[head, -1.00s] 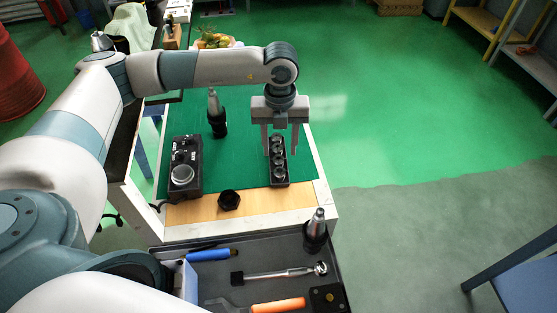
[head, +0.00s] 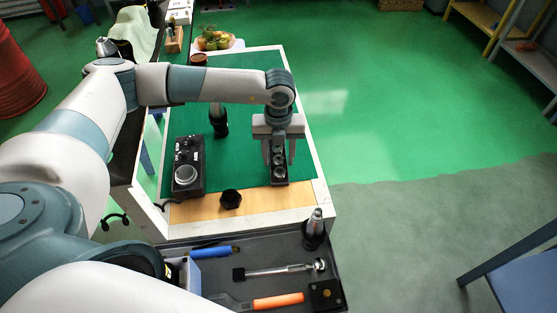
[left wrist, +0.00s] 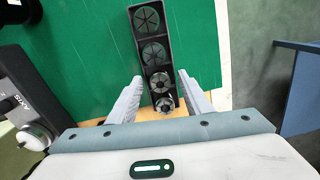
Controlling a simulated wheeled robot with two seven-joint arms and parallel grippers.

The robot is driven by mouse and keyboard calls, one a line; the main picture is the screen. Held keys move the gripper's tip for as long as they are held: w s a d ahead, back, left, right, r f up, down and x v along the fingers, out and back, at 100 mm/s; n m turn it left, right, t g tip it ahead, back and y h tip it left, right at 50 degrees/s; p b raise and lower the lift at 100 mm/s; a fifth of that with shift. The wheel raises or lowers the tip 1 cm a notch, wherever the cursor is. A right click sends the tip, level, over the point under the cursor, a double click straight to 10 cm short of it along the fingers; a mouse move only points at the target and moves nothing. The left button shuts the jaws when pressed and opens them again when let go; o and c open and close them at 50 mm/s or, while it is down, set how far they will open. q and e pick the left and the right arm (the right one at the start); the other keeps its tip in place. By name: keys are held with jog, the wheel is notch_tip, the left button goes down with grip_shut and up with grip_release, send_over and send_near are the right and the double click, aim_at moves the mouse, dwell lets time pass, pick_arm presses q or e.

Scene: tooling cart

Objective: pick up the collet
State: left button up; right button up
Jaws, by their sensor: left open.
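A narrow black rack (left wrist: 138,36) holds a row of round slotted collets. The two nearest collets, one (left wrist: 160,82) in line with the fingertips and one (left wrist: 165,104) at the near end, look bright metallic; the two farther ones look darker. In the head view the rack (head: 279,182) stands at the right of the green mat, partly hidden by my gripper. My left gripper (head: 278,158) points down over the rack, open and empty, with a finger on either side of it. In the left wrist view its fingers (left wrist: 163,84) flank the rack. My right gripper is out of view.
A black control box (head: 188,168) with a knob stands left on the green mat (head: 240,150). A black ring-shaped part (head: 231,199) sits on the wooden strip. A dark tool holder (head: 219,118) stands behind; a tray (head: 285,286) with tools is in front.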

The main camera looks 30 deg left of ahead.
aim_at(279, 158)
pick_arm(q)
grip_shut()
dwell(0.3)
jog(key=shift+r, duration=0.45)
notch_tip(279, 158, up, 4)
jog(key=shift+f+p, duration=0.25)
jog(key=shift+p, duration=0.75)
jog(key=s+d+r+p, duration=0.1)
jog(key=s+d+r, duration=0.1)
jog(key=d, duration=0.3)
jog(key=s+d+r+p, duration=0.2)
jog(key=d+r, duration=0.2)
jog(key=d, duration=0.1)
jog(key=shift+s+d+r, duration=0.3)
jog(key=shift+d+r, duration=0.05)
jog(key=shift+d, duration=0.05)
